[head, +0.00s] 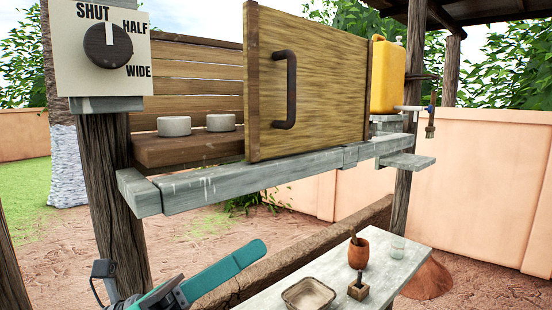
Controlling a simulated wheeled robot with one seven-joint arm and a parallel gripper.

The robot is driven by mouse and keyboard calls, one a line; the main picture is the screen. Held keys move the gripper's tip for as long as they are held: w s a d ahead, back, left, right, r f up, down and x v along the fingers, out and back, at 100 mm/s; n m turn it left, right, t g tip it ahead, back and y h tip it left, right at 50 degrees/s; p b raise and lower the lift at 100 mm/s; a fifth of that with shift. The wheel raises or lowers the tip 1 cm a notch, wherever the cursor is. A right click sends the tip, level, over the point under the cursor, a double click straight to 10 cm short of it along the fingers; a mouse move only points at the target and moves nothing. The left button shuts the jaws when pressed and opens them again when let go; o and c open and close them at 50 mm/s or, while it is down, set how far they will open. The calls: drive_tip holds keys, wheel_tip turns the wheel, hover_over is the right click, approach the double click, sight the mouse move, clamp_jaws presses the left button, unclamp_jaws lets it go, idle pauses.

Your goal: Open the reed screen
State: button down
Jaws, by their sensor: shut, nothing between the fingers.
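I see no screen that plainly looks like reed. A wooden panel (325,90) with a dark upright handle (290,90) stands above the grey ledge. It covers the right part of the slatted bay; the left part is uncovered. A dial (108,46) marked SHUT, HALF and WIDE is on a pale plate (60,75) at the upper left. Its white mark points up, close to SHUT. My gripper (260,248), teal, is at the lower left, below the ledge. Its fingers look shut, with nothing held. It is well apart from the handle and the dial.
Two grey round blocks (174,126) sit in the uncovered bay. The ledge (225,183) runs across on posts. A yellow jerrycan (387,76) and a tap (430,122) are at the right. A low table (330,283) holds a bowl (308,294), an orange pot (358,252) and small items.

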wheel_tip(320, 180, up, 10)
drive_tip(key=a+r+t+y, duration=0.1)
drive_tip(key=a+t+y, duration=0.1)
drive_tip(key=t+y, duration=0.5)
drive_tip(key=y, duration=0.3)
approach(289, 114)
drive_tip(key=x, duration=0.6)
drive_tip(key=shift+w+d, duration=0.1)
drive_tip(key=shift+w, duration=0.1)
